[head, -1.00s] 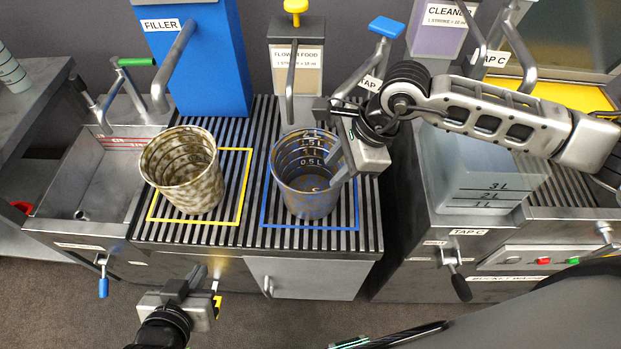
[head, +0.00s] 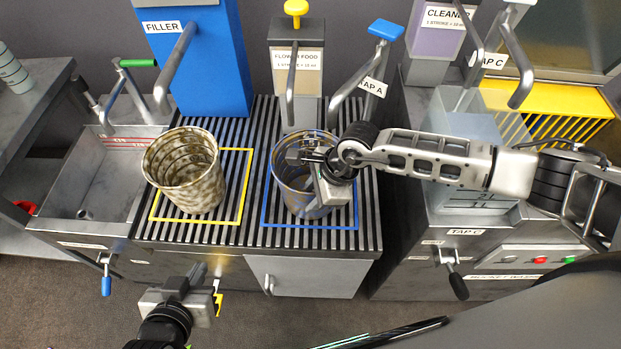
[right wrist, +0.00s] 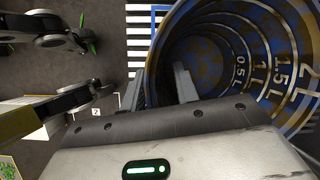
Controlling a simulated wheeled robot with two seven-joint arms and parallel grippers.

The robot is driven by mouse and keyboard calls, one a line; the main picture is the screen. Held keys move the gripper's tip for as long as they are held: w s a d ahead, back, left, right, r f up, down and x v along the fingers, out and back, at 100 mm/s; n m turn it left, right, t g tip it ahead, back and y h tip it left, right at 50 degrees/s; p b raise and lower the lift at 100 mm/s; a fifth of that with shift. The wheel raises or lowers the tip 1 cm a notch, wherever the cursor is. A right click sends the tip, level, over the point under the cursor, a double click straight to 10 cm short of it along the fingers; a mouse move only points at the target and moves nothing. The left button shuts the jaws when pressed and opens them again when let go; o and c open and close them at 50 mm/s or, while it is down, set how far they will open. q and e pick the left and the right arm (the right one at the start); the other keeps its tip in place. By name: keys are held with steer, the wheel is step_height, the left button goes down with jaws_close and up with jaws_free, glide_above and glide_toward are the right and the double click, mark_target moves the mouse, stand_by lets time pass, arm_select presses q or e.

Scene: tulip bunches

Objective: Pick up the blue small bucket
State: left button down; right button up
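The blue small bucket (head: 290,190), with worn blue and brown walls, stands upright inside the blue square on the slatted counter. My right gripper (head: 312,165) is over its right side in the head view and hides part of the rim. In the right wrist view the bucket (right wrist: 235,70) fills the upper right, with volume marks on its inner wall. My right fingers (right wrist: 162,88) are apart; one reaches inside the bucket and the other is outside, with the wall between them. My left gripper (head: 208,277) is empty and open in front of the counter.
A brown, mottled bucket (head: 187,178) stands in the yellow square to the left. The flower food dispenser (head: 296,75) and the Tap A spout (head: 350,85) stand behind the blue bucket. A clear tank (head: 470,195) stands to the right, a sink (head: 95,185) to the left.

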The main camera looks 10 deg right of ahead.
jaws_close()
steer(key=shift+r, duration=0.15)
